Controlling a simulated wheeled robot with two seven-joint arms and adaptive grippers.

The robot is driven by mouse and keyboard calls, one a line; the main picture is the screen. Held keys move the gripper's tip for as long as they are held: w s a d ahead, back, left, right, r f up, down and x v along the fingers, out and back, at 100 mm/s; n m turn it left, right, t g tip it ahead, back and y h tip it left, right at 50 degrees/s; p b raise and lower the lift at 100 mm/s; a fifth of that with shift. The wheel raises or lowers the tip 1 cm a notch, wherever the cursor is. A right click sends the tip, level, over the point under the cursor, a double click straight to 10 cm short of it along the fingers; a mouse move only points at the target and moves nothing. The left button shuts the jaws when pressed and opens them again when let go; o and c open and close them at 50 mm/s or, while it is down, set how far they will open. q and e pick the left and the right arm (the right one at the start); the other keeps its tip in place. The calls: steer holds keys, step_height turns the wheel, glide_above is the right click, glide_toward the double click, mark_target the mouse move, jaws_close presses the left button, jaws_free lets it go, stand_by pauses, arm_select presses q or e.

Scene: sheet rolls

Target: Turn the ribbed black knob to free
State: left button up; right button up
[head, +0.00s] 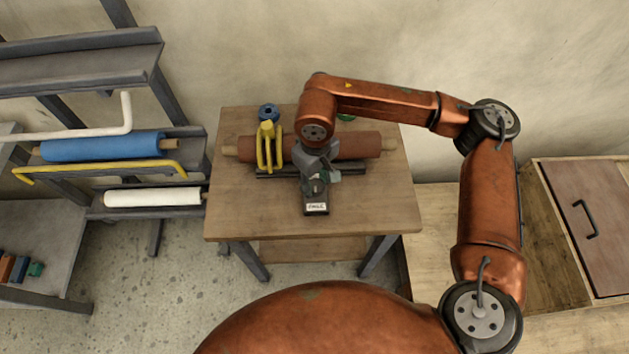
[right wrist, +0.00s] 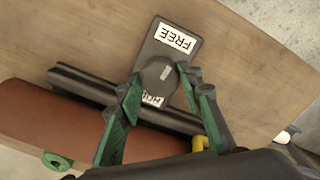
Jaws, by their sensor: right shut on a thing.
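The ribbed black knob (right wrist: 157,73) sits on a dark plate (right wrist: 188,82) and has a short pale mark on its top. A white label reading FREE (right wrist: 175,38) is on one end of the plate. A second label (right wrist: 152,99) at the other end is partly hidden. The plate's near end also shows in the head view (head: 316,209). My right gripper (right wrist: 160,80) is shut on the knob, one green-padded finger on each side. In the head view my right gripper (head: 316,186) hides the knob. My left gripper is not in view.
The plate is on a wooden table (head: 385,210) beside a dark bar (head: 268,171) and a brown roll (head: 361,145). A yellow stand (head: 267,148) and a blue spool (head: 268,111) are close by. A rack with a blue roll (head: 100,146) stands left. The table's front is clear.

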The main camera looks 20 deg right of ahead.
mark_target(316, 185)
steer(key=shift+f+n, duration=0.15)
steer(key=shift+n, duration=0.15)
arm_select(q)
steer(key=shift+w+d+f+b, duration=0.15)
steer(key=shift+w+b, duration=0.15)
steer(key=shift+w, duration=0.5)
arm_select(e)
steer(key=shift+n, duration=0.3)
steer(key=o, duration=1.2)
steer(key=shift+c, duration=0.2)
steer(key=shift+r, duration=0.3)
step_height(316, 185, up, 12)
steer(key=shift+f, duration=0.15)
